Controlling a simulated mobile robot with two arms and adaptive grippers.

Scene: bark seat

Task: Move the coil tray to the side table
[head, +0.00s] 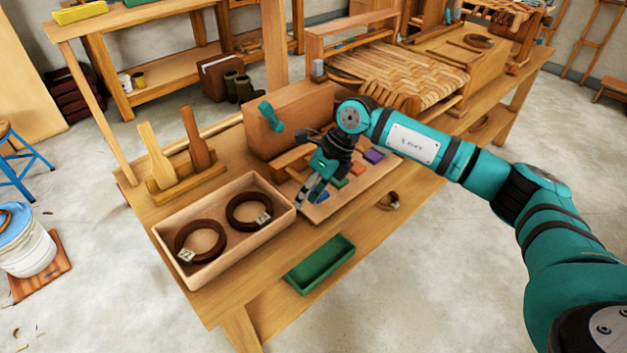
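The coil tray (215,267) is a shallow, light wooden box on the near left end of the long workbench. Two dark brown coils with pale tags, a left one (200,241) and a right one (249,211), lie inside it. My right gripper (309,198) points down over the bench, just right of the tray's right end and apart from it. Its fingers look parted, with nothing visible between them. My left gripper is out of view. I cannot single out a side table in this view.
A board with coloured blocks (373,156) lies under my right gripper. Two wooden paddles (156,157) stand in a rack behind the tray. A green bin (320,264) sits below the bench edge. A woven seat (397,77) is farther back. Floor at front right is clear.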

